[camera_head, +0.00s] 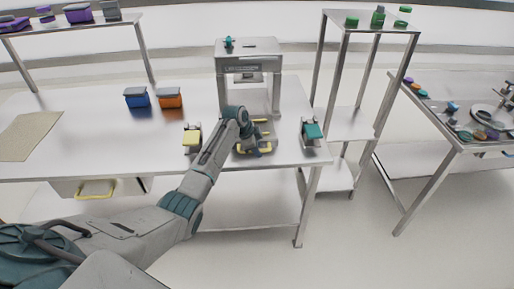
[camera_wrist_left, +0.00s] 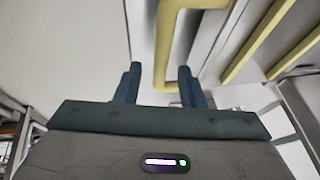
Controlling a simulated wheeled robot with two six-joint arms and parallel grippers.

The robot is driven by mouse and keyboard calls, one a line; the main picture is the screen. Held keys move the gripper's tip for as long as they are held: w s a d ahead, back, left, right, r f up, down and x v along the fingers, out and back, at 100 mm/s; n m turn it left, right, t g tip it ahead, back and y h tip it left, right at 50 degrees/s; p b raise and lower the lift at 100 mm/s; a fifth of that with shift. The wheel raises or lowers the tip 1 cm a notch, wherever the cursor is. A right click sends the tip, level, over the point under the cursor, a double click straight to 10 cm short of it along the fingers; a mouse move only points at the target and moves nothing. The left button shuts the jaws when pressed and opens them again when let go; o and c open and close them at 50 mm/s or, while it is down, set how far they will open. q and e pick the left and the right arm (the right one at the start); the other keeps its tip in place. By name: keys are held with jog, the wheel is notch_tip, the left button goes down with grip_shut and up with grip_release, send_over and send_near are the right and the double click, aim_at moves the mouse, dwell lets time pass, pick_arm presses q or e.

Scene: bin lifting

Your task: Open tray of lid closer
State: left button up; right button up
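The lid closer (camera_head: 249,62) is a grey machine standing on the metal table. Its tray lies low at its front, with a yellow handle, largely hidden behind my left arm in the head view. In the left wrist view the yellow handle (camera_wrist_left: 165,70) hangs down between my left fingers. My left gripper (camera_head: 258,150) is at the handle; in the left wrist view its two blue fingers (camera_wrist_left: 159,88) stand apart on either side of the handle, with gaps visible. My right gripper is not in view.
A yellow-topped device (camera_head: 192,138) and a teal-topped device (camera_head: 312,131) sit at the table's front edge, either side of my left gripper. A blue bin (camera_head: 137,99) and an orange bin (camera_head: 171,100) stand further back. A drawer with a yellow handle (camera_head: 96,190) is under the table.

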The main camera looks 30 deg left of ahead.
pick_arm(q)
jog(key=shift+r, duration=0.15)
jog(key=b+v, duration=0.3)
jog(key=v, duration=0.7)
jog(key=shift+s+r, duration=0.2)
jog(key=shift+r, duration=0.05)
jog(key=shift+f, duration=0.15)
